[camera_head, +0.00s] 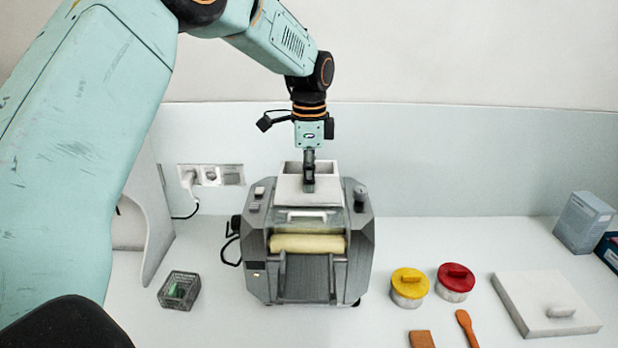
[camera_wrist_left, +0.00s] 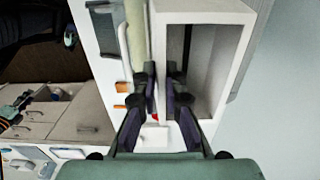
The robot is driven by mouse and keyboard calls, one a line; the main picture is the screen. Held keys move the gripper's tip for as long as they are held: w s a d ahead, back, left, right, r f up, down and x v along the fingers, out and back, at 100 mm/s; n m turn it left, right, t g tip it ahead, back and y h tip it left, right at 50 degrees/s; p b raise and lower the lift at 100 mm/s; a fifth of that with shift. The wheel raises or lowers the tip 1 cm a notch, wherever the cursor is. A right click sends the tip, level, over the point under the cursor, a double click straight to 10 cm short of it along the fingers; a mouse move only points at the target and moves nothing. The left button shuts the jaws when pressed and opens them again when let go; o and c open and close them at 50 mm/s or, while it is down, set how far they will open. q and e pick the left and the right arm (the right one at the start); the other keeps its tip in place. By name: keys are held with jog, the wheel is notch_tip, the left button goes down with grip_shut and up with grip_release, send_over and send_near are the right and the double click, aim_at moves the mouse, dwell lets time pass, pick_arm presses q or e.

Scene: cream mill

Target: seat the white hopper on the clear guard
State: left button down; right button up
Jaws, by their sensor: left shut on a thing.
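The white hopper (camera_head: 291,190), an open-topped box, is upright over the top of the grey mill (camera_head: 362,240). My left gripper (camera_head: 309,187) points straight down and is shut on the hopper's near wall. In the left wrist view the hopper (camera_wrist_left: 203,12) shows its open hollow, and the fingers (camera_wrist_left: 164,92) straddle one wall. The clear guard is hard to make out; a pale bar (camera_head: 307,215) below the hopper may belong to it.
A yellow-lidded jar (camera_head: 409,282), a red-lidded jar (camera_head: 456,277) and a white board (camera_head: 545,303) stand right of the mill. Wall sockets (camera_head: 210,175) are behind.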

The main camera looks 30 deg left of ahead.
pick_arm(q)
jog(key=shift+w+a+f, duration=0.1)
jog(key=shift+w+f, duration=0.25)
jog(key=shift+w, duration=0.35)
jog(key=shift+s+r, duration=0.3)
jog(key=shift+s, duration=0.35)
jog(key=shift+s+r, duration=0.25)
jog(key=shift+s, duration=0.35)
jog(key=shift+w+f, duration=0.2)
jog(key=shift+w, duration=0.2)
jog(key=shift+s, duration=0.1)
jog(key=shift+s, duration=0.2)
jog(key=shift+w+f, duration=0.45)
jog(key=shift+s, duration=0.1)
jog(key=shift+s+r, duration=0.15)
jog(key=shift+s, duration=0.1)
